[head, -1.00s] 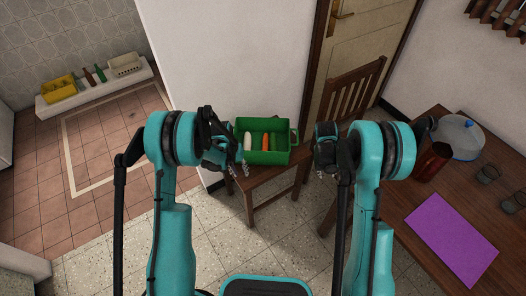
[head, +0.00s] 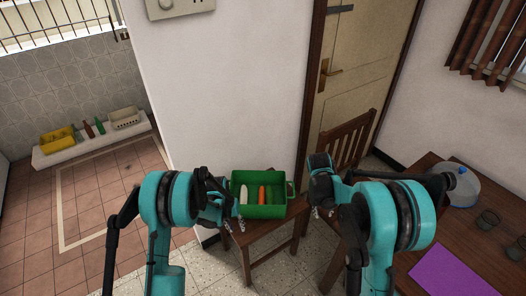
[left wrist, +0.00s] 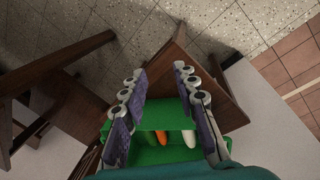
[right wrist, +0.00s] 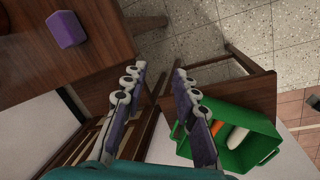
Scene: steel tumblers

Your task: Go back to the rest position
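My left gripper (head: 238,224) is at the left of the green crate (head: 258,211) in the head view. In the left wrist view its two fingers (left wrist: 163,100) are apart with nothing held between them; the crate lies beyond them. My right gripper (head: 322,212) is just right of the crate in the head view. In the right wrist view its fingers (right wrist: 160,105) are apart and empty. The crate stands on a small wooden table and holds a white item (head: 243,194) and an orange item (head: 262,192).
A wooden chair (head: 350,135) stands behind my right gripper. A low white ledge (head: 80,147) is far left.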

